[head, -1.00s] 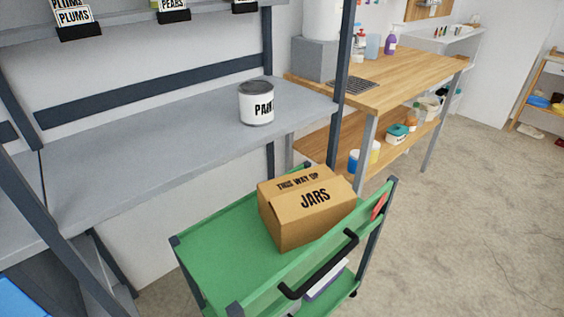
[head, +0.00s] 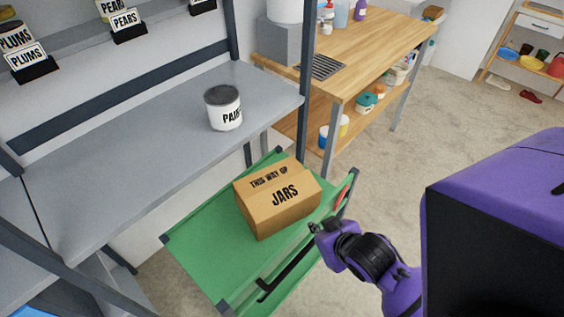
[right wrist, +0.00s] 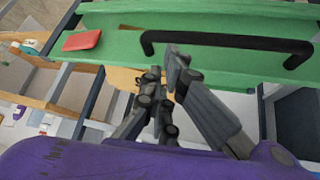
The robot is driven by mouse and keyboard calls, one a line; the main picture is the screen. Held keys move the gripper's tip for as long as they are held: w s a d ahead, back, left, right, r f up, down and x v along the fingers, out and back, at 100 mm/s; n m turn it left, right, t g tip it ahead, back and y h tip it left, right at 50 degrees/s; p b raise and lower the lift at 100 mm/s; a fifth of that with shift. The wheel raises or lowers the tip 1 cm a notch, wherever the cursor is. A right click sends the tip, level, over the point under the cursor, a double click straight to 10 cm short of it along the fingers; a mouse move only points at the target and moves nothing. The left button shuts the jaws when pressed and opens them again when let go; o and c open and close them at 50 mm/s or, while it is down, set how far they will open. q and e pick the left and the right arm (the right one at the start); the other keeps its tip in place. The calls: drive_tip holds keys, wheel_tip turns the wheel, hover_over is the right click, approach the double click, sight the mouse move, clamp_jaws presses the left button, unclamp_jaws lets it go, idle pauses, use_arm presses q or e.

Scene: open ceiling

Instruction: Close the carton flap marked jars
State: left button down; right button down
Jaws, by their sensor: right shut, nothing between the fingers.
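The brown carton (head: 262,219) stands on the green cart in the head view. Its flap marked JARS (head: 303,188) lies across the near part of the top, next to the part marked THIS WAY UP (head: 256,186). I cannot tell whether the JARS flap is fully flat. My right gripper (head: 316,229) is just right of and nearer than the carton, apart from it, by the cart's handle side. In the right wrist view the gripper (right wrist: 166,68) is shut and empty, its fingers below the black handle. My left gripper is not in view.
The green cart (head: 200,255) has a black handle (right wrist: 225,40) and a red piece (right wrist: 82,40) at its edge. A wooden bench (head: 375,62) stands beyond. Open floor lies right of the cart.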

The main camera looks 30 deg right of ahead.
drive_tip(key=w+d+r+t+y, duration=0.15)
drive_tip(key=w+r+t, duration=0.4)
drive_tip(key=w, duration=0.75)
drive_tip(key=g, duration=0.1)
hover_over(282, 186)
drive_tip(key=f, duration=0.3)
drive_tip(key=shift+s+a+f, duration=0.1)
drive_tip(key=shift+s+f, duration=0.3)
wheel_tip(282, 186, down, 3)
drive_tip(key=shift+w+r, duration=0.15)
drive_tip(key=shift+w+f, duration=0.15)
drive_tip(key=shift+f, duration=0.35)
